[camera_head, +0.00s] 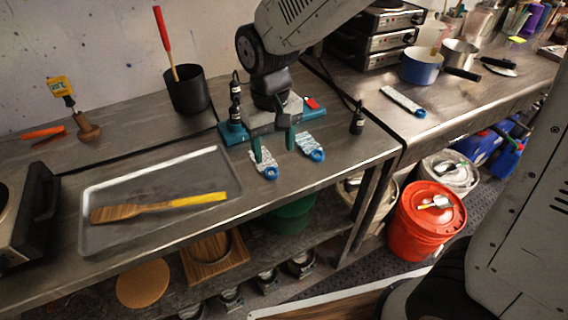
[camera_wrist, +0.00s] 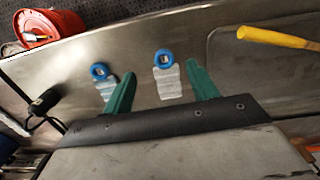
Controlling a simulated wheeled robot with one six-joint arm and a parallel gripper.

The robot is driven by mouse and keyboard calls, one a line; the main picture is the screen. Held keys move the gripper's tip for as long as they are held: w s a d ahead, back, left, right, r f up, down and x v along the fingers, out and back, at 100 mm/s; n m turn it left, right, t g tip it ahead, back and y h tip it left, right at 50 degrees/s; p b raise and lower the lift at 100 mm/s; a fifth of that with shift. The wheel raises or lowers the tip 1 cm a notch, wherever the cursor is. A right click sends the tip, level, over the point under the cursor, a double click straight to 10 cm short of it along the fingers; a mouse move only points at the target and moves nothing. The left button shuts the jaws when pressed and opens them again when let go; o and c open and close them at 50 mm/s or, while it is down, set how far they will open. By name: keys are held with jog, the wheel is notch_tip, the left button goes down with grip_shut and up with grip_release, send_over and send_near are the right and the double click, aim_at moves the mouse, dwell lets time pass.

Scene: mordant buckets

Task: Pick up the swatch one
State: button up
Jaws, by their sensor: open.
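Several pale grey-white swatches with blue ring ends lie flat on metal. Which is swatch one I cannot tell; no number is readable. The left swatch (camera_head: 268,171) is partly hidden by a green finger of my gripper (camera_head: 274,149). In the wrist view this swatch (camera_wrist: 167,82) lies between the open, empty fingers of my gripper (camera_wrist: 160,70). A second swatch (camera_head: 312,148) lies to its right; in the wrist view it (camera_wrist: 101,76) is left of the left finger and partly hidden. A third swatch (camera_head: 402,99) lies on the right-hand bench.
A metal tray (camera_head: 236,170) with a yellow-handled wooden spatula (camera_head: 150,208) is left of my gripper. A black pot (camera_head: 187,90) with a red-handled tool stands behind. A small black bottle (camera_head: 357,122) stands close right. A red bucket (camera_head: 425,215) is on the floor.

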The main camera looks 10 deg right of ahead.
aim_at(272, 172)
jog(key=shift+w+d, duration=0.3)
jog(key=shift+w, duration=0.05)
jog(key=f, duration=0.3)
jog(key=a+f, duration=0.1)
jog(key=f, duration=0.2)
jog(key=shift+a+f, duration=0.1)
jog(key=shift+a, duration=0.05)
jog(key=shift+f, duration=0.65)
jog(key=c, duration=1)
